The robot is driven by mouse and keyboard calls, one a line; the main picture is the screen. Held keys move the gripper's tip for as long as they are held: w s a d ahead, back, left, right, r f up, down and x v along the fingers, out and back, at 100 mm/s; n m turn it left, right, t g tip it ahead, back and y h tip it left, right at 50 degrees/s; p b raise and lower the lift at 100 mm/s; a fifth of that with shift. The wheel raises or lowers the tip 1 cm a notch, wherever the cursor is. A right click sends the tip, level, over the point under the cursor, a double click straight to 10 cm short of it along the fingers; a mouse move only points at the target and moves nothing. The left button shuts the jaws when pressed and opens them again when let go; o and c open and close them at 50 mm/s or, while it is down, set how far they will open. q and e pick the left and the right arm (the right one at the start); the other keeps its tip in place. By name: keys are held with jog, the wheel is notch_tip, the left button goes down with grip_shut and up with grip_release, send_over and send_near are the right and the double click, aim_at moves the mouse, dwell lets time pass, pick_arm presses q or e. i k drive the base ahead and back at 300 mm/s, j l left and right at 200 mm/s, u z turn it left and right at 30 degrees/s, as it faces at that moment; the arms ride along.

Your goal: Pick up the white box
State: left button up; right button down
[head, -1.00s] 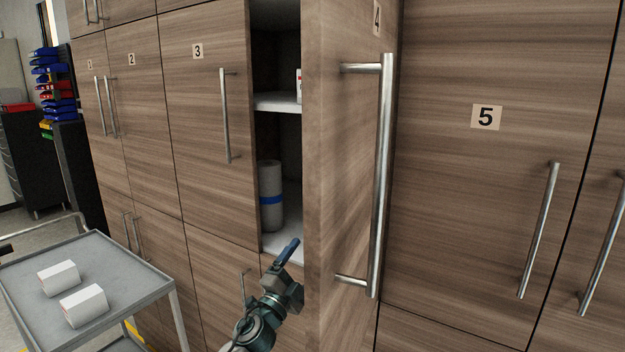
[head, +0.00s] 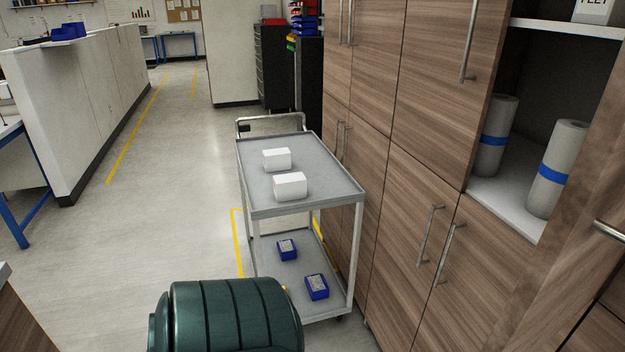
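Two white boxes lie on the grey top of a cart (head: 325,176) in the head view. The farther white box (head: 277,160) is toward the back of the tray, and the nearer white box (head: 290,186) is just in front of it. Another white box (head: 592,11) with dark lettering stands on the upper shelf of the open cabinet at the top right, cut off by the frame edge. Neither of my grippers shows. A dark green rounded part at the bottom is probably part of my arm.
Two grey rolls with blue bands (head: 492,138) (head: 557,168) stand on the cabinet's lower shelf (head: 500,203). Blue bins (head: 287,249) sit on the cart's lower tray. Wooden cabinet doors line the right side. Open floor (head: 150,220) lies left of the cart.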

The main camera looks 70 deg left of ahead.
aim_at(279, 159)
jog(key=i+u, duration=0.1)
jog(key=u, duration=0.25)
jog(key=i+u, duration=0.1)
jog(key=u, duration=0.25)
jog(key=i+l+u, duration=0.1)
jog(key=u, duration=0.25)
